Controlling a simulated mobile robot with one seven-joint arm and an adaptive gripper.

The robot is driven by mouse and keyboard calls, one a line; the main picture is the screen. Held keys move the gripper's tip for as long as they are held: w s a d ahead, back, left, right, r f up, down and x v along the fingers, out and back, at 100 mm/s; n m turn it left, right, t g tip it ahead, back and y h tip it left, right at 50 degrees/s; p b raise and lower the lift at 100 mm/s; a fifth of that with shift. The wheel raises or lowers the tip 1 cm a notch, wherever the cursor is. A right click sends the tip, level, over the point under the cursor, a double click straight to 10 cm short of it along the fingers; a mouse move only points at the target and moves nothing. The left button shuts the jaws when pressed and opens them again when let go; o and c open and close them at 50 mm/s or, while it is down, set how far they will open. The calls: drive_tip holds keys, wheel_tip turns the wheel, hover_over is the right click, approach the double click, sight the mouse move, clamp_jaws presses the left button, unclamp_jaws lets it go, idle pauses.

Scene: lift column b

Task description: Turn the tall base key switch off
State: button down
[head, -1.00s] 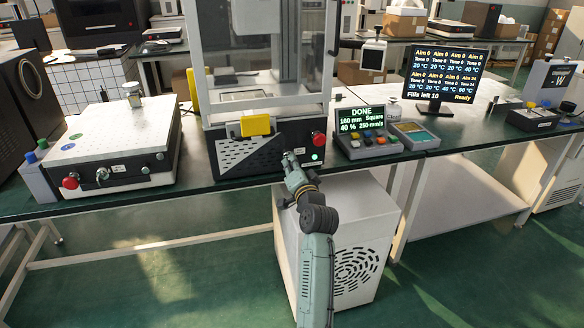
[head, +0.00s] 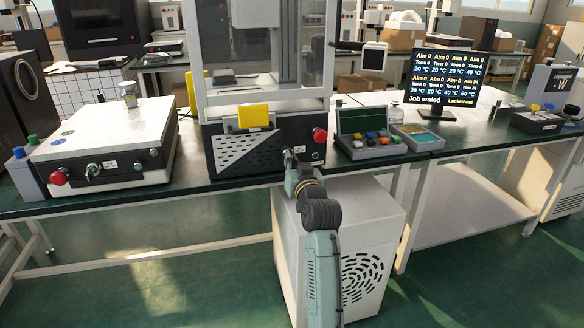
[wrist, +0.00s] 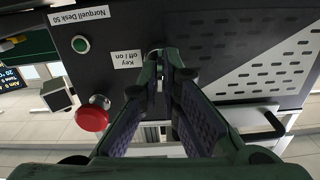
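The tall machine's black base (head: 235,152) stands on the bench in the head view. My gripper (head: 290,155) reaches its front panel. In the wrist view, the panel has a label reading "Key off I on" (wrist: 127,60), upside down. My fingertips (wrist: 166,62) close together beside that label, at the key switch (wrist: 156,51). They cover nearly all of the key, so its angle cannot be read. The green button (wrist: 81,44) and red stop knob (wrist: 93,115) are on the same panel. The button looks unlit in the head view.
A control box (head: 368,145) with a dark screen stands right of the base. The monitor (head: 443,80) reads "Job ended" and "Locked out". A low white machine (head: 103,150) with its own key and red knob stands left. A white cabinet (head: 365,240) is under the bench.

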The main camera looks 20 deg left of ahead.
drive_tip(key=shift+n+b, duration=0.3)
drive_tip(key=shift+n, duration=0.3)
drive_tip(key=c, duration=1.8)
unclamp_jaws()
drive_tip(key=v, duration=1.2)
